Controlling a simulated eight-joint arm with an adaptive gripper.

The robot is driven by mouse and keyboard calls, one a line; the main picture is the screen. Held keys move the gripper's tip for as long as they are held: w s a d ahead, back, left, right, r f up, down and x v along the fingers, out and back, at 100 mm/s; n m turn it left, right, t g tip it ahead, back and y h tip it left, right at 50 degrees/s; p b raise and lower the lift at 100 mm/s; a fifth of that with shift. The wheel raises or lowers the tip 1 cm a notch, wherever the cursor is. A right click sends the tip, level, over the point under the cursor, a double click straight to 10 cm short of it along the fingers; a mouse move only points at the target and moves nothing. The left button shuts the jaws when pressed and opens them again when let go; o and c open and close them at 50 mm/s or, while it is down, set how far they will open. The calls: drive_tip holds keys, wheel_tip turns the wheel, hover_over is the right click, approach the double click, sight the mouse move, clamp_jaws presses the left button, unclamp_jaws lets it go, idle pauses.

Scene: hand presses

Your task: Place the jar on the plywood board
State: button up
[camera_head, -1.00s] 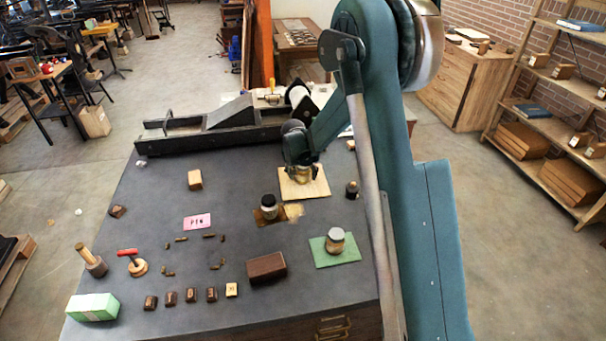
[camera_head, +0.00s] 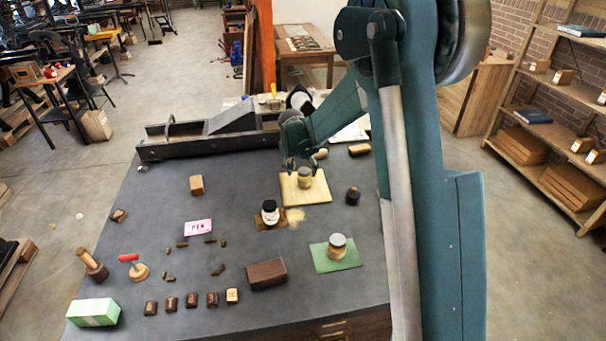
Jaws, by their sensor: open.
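A jar (camera_head: 304,177) with a pale lid stands upright on the light plywood board (camera_head: 313,197). My gripper (camera_head: 299,165) is open, just above and behind the jar as seen from here. The jar appears free of the fingers, though they lie close to its top in the picture. A second jar with a white body and dark lid (camera_head: 269,212) stands on a small brown board (camera_head: 262,224). A third jar with a pale lid (camera_head: 337,246) stands on a green mat (camera_head: 346,263).
A dark small bottle (camera_head: 352,196) stands right of the plywood board. A long black press bed (camera_head: 210,145) runs along the back. A brown block (camera_head: 266,274), a pink card (camera_head: 198,227) and several small blocks lie across the front and left.

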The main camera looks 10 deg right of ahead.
drive_tip(key=shift+v, duration=2.15)
drive_tip(key=s+d+r+n+t+y, duration=0.1)
drive_tip(key=s+d+r, duration=0.1)
drive_tip(key=s+r, duration=0.8)
drive_tip(key=s+d+r+n, duration=0.2)
drive_tip(key=s+r, duration=0.5)
drive_tip(key=s, duration=0.6)
drive_tip(key=s+n+t+y, duration=0.1)
drive_tip(key=s+n+t, duration=0.1)
drive_tip(key=s, duration=2.3)
drive_tip(key=shift+d+f, duration=0.3)
drive_tip(key=shift+f, duration=0.05)
